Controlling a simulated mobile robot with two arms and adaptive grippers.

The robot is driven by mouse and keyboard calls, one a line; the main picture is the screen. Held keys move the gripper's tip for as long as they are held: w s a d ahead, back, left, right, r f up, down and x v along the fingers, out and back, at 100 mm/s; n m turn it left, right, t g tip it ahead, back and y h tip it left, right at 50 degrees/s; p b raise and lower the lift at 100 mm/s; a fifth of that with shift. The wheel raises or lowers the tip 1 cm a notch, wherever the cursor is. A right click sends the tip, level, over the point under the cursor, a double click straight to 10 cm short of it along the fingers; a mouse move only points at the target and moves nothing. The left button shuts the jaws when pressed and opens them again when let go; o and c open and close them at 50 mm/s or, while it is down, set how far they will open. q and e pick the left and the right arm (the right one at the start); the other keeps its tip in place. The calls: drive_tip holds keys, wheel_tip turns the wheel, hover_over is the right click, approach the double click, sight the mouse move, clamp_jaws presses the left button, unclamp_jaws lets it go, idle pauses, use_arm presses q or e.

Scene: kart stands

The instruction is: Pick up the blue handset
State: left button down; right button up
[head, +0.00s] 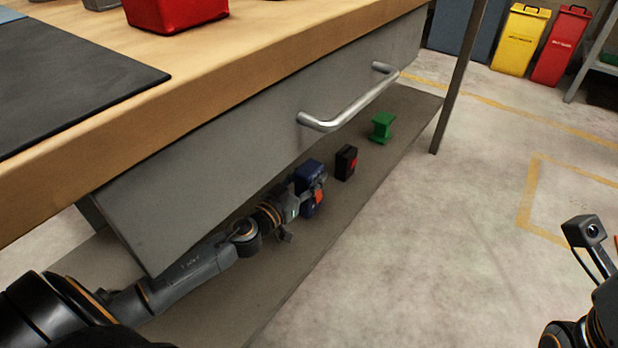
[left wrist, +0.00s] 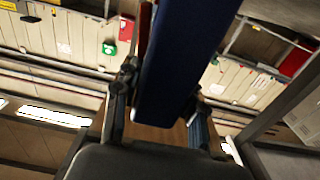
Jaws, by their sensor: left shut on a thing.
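The blue handset (head: 309,172) is at the lower shelf under the drawer in the head view. My left gripper (head: 311,190) reaches in from the left and is shut on it, covering its middle. In the left wrist view the handset (left wrist: 177,70) is a long dark blue block between the two fingers (left wrist: 160,105), running up out of the frame. I cannot tell whether its lower end touches the shelf. Part of my right arm shows at the right edge; its fingers are out of frame.
A black and red item (head: 346,163) and a green spool-shaped item (head: 383,127) stand further along the lower shelf (head: 400,150). The drawer handle (head: 350,105) and workbench top (head: 250,55) are above. A dark table leg (head: 459,80) stands at the right.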

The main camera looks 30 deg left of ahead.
use_arm(q)
wheel_tip(320, 180, up, 3)
drive_tip(key=shift+f+p, duration=0.1)
drive_tip(key=shift+p, duration=0.9)
drive_tip(key=s+a+b, duration=0.2)
drive_tip(key=s, duration=1.6)
drive_tip(key=shift+a+f, duration=0.15)
drive_tip(key=shift+a, duration=0.05)
